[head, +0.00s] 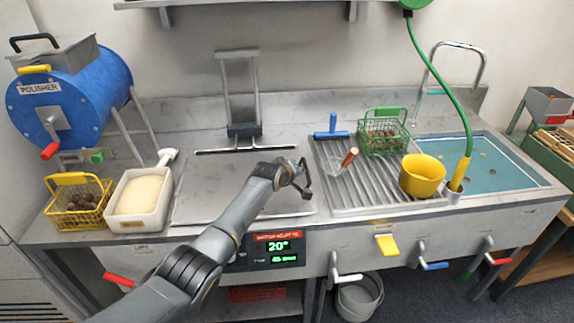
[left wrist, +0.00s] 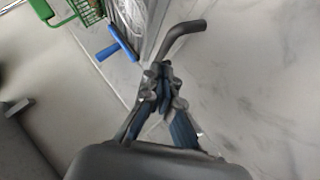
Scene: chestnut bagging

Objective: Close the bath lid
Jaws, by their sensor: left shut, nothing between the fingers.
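The bath lid (head: 215,190) is a flat, pale grey panel in the left-middle of the counter in the head view. It appears to lie flat, level with the counter, behind the front panel with the green 20° display (head: 277,247). My left gripper (head: 303,180) is above the lid's right side, its arm crossing over the lid's front. In the left wrist view the fingers (left wrist: 165,78) are shut and empty. A dark bent bar (left wrist: 186,38) shows just beyond the fingertips; I cannot tell whether they touch it. My right gripper is not in view.
A metal lift frame (head: 241,95) stands behind the lid. Left are a white tub (head: 115,215), yellow basket (head: 62,218) and blue polisher (head: 95,75). Right are a ribbed drainboard (head: 340,195), blue squeegee (head: 332,135), green basket (head: 383,150), yellow pot (head: 422,175) and blue water basin (head: 490,170).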

